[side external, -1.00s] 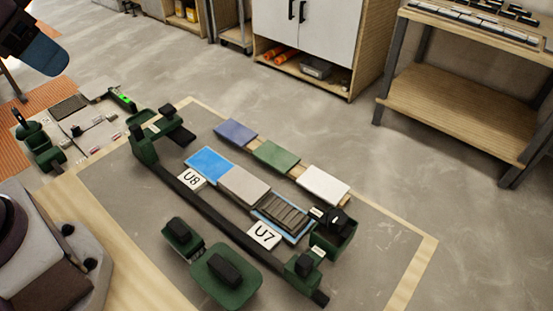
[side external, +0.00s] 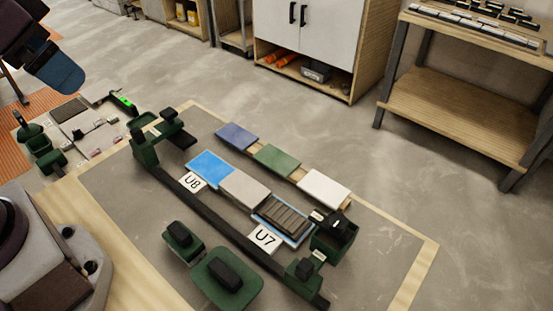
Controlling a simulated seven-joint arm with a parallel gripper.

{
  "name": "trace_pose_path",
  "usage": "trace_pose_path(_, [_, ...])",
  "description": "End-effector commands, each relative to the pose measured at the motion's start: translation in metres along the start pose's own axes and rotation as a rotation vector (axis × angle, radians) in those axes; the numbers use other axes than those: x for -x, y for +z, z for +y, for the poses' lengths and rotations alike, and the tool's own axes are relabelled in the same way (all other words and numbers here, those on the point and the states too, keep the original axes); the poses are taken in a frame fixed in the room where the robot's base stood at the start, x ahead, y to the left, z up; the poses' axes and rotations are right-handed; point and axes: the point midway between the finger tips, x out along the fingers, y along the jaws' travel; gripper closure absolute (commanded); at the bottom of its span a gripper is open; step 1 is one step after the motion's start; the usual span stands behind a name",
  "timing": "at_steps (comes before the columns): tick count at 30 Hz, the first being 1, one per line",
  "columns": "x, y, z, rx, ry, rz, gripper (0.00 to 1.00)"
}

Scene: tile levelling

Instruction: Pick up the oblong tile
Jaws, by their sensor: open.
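Three loose tiles lie in a row on a wooden strip: a blue-violet tile (side external: 237,137), a green tile (side external: 276,158) and a white tile (side external: 324,187). All look rectangular, and I cannot tell which is the oblong one. In front of them a grey tile (side external: 244,188) lies between a bright blue bed (side external: 211,168) marked U8 and a blue-edged bed with dark ridges (side external: 283,217) marked U7. My gripper (side external: 62,76) is at the upper left, partly out of frame, open, above and well apart from the tiles. One blue finger shows clearly.
A dark rail (side external: 215,215) with green end blocks runs along the front of the beds. Green black-handled tools (side external: 228,280) stand before it. More green tools and a small level (side external: 123,103) lie at left. Floor behind the tiles is clear up to the cabinet (side external: 310,45).

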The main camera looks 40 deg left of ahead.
Motion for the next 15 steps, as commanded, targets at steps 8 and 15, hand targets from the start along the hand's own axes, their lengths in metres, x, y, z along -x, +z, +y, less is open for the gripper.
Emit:
trace_pose_path(8, [-0.052, -0.044, 0.016, -0.004, 0.022, -0.225, 0.06])
trace_pose_path(15, [-0.118, -0.097, 0.037, 0.208, -0.019, -0.365, 0.06])
